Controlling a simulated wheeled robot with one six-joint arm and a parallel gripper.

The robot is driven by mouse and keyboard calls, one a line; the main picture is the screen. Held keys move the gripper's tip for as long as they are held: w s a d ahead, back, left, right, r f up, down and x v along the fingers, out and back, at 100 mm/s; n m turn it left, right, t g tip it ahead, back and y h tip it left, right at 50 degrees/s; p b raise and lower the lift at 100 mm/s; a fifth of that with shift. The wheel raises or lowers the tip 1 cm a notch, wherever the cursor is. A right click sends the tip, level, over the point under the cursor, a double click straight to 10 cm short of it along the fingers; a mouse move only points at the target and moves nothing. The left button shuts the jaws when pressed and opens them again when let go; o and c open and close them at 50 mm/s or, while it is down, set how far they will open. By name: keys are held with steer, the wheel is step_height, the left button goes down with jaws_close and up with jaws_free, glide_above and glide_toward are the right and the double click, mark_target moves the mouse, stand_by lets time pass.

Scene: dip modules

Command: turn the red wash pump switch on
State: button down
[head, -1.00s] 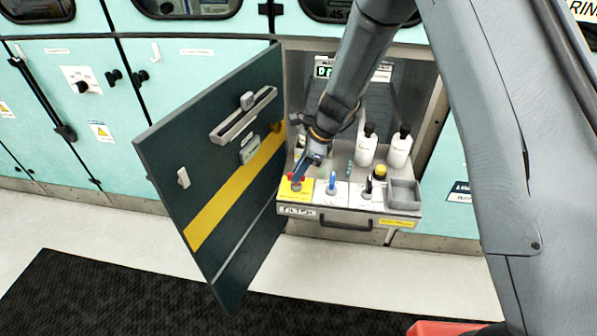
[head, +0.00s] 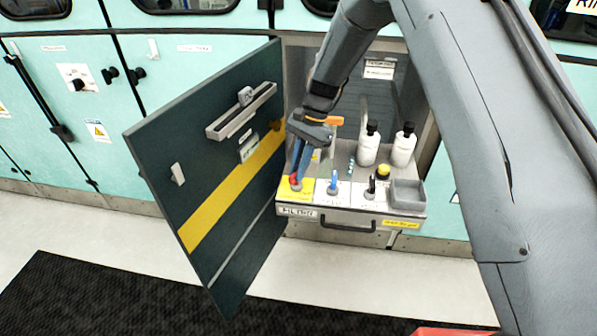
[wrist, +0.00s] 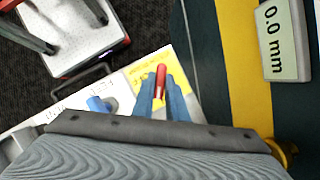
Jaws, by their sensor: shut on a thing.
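The red switch (wrist: 161,80) stands on a yellow panel (wrist: 148,68) at the left end of the pulled-out drawer. In the head view the red switch (head: 296,185) shows at the tips of my gripper (head: 298,178). In the wrist view my gripper (wrist: 160,92) has its two blue fingers on either side of the red lever, shut on it. The lever's lower part is partly hidden by the fingers. A blue switch (head: 333,183) stands to the right of it, and a black-handled switch (head: 370,187) is further right.
An open dark door (head: 215,170) with a yellow stripe stands close left of the drawer. Two white bottles (head: 368,147) (head: 402,147) and a grey bin (head: 407,193) occupy the drawer's right side. A drawer handle (head: 348,226) sticks out in front.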

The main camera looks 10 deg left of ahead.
steer(key=n, duration=0.1)
steer(key=n+h+b, duration=0.1)
steer(key=n, duration=0.1)
steer(key=shift+w+a+n, duration=0.15)
steer(key=shift+n, duration=0.15)
steer(key=shift+a+n+g+h+b, duration=0.1)
steer(key=shift+n+g+h+b, duration=0.2)
steer(key=shift+n+h+b, duration=0.8)
steer(key=shift+n+p, duration=0.45)
steer(key=shift+n, duration=0.15)
steer(key=c, duration=1.8)
jaws_free()
steer(key=shift+o, duration=0.2)
steer(key=b+v, duration=0.1)
steer(key=v, duration=0.7)
